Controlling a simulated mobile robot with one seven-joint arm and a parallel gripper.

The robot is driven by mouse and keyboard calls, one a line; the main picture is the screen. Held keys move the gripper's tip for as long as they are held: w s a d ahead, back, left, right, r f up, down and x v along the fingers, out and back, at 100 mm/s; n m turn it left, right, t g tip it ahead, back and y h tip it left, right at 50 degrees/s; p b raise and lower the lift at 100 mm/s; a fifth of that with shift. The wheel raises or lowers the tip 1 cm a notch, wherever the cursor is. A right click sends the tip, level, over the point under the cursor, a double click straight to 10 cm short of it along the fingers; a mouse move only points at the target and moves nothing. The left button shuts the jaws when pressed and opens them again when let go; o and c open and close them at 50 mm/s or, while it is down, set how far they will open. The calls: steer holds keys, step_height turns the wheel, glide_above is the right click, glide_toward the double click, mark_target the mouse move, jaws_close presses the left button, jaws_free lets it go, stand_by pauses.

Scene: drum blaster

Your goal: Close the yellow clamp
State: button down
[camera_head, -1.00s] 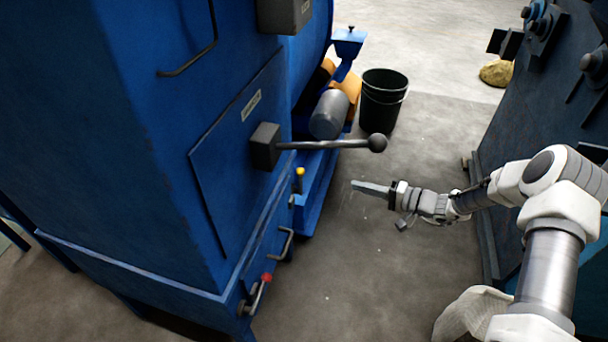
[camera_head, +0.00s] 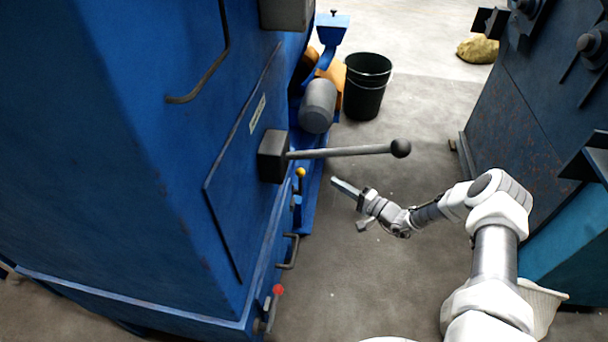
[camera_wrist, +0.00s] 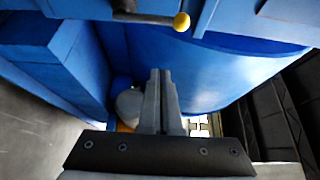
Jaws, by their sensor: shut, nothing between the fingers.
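The yellow clamp shows as a small lever with a yellow ball tip (camera_head: 300,172) on the side of the blue machine, below the long black-knobbed lever. In the wrist view the yellow ball (camera_wrist: 181,21) is at the top, on a dark bar against the blue panel. My gripper (camera_head: 334,181) is shut and empty. It is to the right of the yellow clamp and a little lower, with a gap between them. In the wrist view my shut fingers (camera_wrist: 160,75) point forward, below the yellow ball and apart from it.
The blue machine (camera_head: 130,150) fills the left. A long lever with a black knob (camera_head: 401,148) juts out above my gripper. A red-tipped clamp (camera_head: 278,290) and a handle (camera_head: 292,251) are lower down. A black bin (camera_head: 367,88) stands behind. Open floor lies between the machines.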

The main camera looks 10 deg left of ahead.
mark_target(300, 183)
stand_by(0.4)
steer(key=b+x, duration=0.4)
steer(key=x, duration=0.7)
steer(key=shift+s+d, duration=0.2)
steer(key=shift+s, duration=2)
